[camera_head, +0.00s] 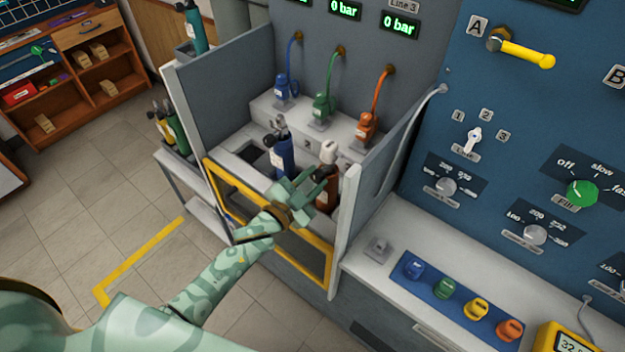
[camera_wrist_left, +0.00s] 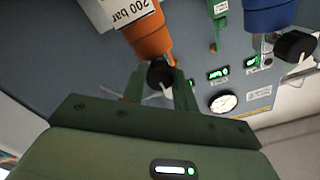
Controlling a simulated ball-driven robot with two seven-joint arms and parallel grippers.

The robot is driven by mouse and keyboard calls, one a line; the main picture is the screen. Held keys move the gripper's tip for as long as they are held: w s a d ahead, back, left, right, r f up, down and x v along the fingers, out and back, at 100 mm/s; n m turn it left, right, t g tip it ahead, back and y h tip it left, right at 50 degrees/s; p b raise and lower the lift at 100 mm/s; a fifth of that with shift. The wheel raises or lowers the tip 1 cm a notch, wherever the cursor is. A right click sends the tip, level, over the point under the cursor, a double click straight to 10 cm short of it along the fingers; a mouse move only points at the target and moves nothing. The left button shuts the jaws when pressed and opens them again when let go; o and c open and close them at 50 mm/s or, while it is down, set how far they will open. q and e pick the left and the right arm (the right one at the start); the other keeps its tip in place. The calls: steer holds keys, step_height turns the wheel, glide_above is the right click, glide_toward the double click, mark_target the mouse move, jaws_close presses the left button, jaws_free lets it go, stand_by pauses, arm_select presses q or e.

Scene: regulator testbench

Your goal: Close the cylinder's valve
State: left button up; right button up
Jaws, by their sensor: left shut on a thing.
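My left gripper (camera_head: 310,190) reaches over the yellow-edged front panel of the bench enclosure, beside an orange-brown cylinder (camera_head: 326,196). In the left wrist view the orange cylinder (camera_wrist_left: 150,35) appears upside down with a white "200 bar" label. Its black valve knob (camera_wrist_left: 160,74) sits between the fingers of my left gripper (camera_wrist_left: 159,85), which are shut on it. How far the valve is turned cannot be told. A blue cylinder (camera_head: 282,157) stands to the left in the enclosure, and its black knob (camera_wrist_left: 296,46) shows in the wrist view. My right gripper is not in view.
The yellow-edged front panel (camera_head: 225,184) and the enclosure's right side wall (camera_head: 377,180) are close to my left arm. Blue, green and orange hose connectors (camera_head: 323,106) stand behind the cylinders. The Line 3 display (camera_head: 400,24) reads 0 bar. Open floor (camera_head: 100,205) lies left.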

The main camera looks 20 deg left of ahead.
arm_select(q)
steer(key=shift+m, duration=0.3)
steer(key=o, duration=1)
steer(key=p+v, duration=0.1)
steer(key=v, duration=1.5)
steer(key=shift+s, duration=0.15)
steer(key=shift+a, duration=0.1)
